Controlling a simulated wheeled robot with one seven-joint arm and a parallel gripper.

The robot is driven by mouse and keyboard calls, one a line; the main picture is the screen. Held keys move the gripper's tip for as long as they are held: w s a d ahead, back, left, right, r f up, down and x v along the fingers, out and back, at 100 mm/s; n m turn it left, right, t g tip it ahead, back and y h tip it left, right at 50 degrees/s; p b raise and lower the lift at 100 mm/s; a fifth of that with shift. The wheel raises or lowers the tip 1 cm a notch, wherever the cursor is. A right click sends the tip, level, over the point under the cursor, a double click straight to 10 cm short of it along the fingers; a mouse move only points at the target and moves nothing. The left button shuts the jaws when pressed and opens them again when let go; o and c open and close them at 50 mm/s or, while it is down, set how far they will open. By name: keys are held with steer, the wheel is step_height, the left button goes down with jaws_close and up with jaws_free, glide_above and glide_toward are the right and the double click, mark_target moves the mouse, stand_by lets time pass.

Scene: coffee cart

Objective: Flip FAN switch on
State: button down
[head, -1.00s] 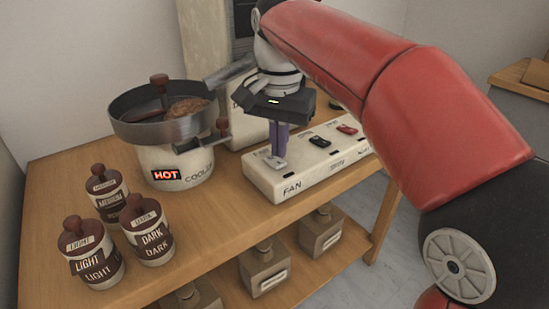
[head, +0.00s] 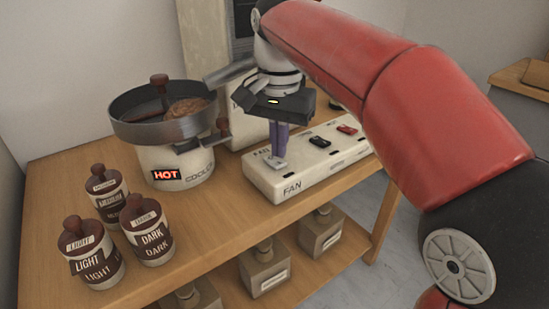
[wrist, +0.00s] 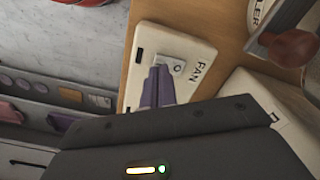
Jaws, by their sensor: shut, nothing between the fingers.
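The cream switch panel (head: 310,178) lies on the wooden table, with the word FAN at its near left end. The panel also shows in the wrist view (wrist: 143,40). My gripper (head: 279,160) points down at the FAN end, its purple fingers shut and empty. In the wrist view my gripper's tips (wrist: 160,70) are right at the small light FAN switch (wrist: 178,67), which they partly cover. I cannot tell contact or the switch's position for sure. A black switch (head: 319,142) and a red switch (head: 346,130) sit farther along the panel.
A cooler with a lit HOT sign (head: 166,175) and a round pan (head: 165,125) stands left of the panel. Several labelled jars, including DARK (head: 148,235), stand at the front left. Boxy containers (head: 264,270) sit on the lower shelf.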

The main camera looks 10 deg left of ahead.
mark_target(279, 162)
steer(key=shift+f+b, duration=0.6)
steer(key=shift+f, duration=0.35)
stand_by(0.6)
step_height(279, 162, up, 5)
steer(key=p, duration=0.5)
steer(key=shift+r, duration=1.05)
